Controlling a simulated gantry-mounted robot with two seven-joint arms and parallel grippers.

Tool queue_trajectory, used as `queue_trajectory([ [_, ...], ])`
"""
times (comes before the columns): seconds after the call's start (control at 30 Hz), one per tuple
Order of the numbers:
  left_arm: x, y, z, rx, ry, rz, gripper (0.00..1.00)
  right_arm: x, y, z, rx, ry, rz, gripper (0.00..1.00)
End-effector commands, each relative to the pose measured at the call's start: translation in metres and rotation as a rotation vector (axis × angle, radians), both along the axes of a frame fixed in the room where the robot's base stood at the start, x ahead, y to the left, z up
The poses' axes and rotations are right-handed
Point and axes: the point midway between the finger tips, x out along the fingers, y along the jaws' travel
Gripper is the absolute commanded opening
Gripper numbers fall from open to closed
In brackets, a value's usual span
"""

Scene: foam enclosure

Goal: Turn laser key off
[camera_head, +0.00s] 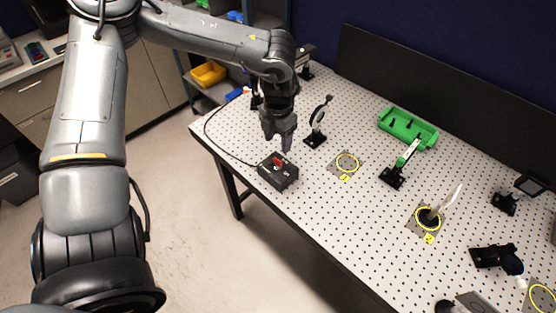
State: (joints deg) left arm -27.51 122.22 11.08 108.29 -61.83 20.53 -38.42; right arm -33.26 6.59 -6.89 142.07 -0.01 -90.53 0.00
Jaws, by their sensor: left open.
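The laser key box (278,171) is a small black box near the left edge of the white perforated table. A red key or switch (278,160) shows on its top, and a black cable runs from the box toward the back left. The key's exact turn angle is too small to tell. My left gripper (278,146) points down just above and behind the box, open and apart from the key as far as I can tell. My right gripper is not in view.
A black panel (450,105) stands along the back edge. Floor is clear in front.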

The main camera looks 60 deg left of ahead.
Motion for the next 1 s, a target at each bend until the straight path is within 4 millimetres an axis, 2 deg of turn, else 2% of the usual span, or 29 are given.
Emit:
queue_trajectory([
  [0.3, -0.001, 0.000, -0.053, -0.001, 0.005, 0.002, 0.60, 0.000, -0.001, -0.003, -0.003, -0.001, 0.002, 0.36],
  [0.5, -0.001, 0.001, -0.077, 0.000, 0.003, 0.003, 0.60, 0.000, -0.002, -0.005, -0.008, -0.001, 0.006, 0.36],
  [0.7, -0.001, 0.000, -0.088, -0.001, 0.001, 0.002, 0.60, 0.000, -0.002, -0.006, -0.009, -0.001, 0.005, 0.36],
  [1.0, -0.001, 0.000, -0.089, -0.001, 0.001, 0.002, 0.60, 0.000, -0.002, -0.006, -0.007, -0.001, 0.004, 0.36],
])
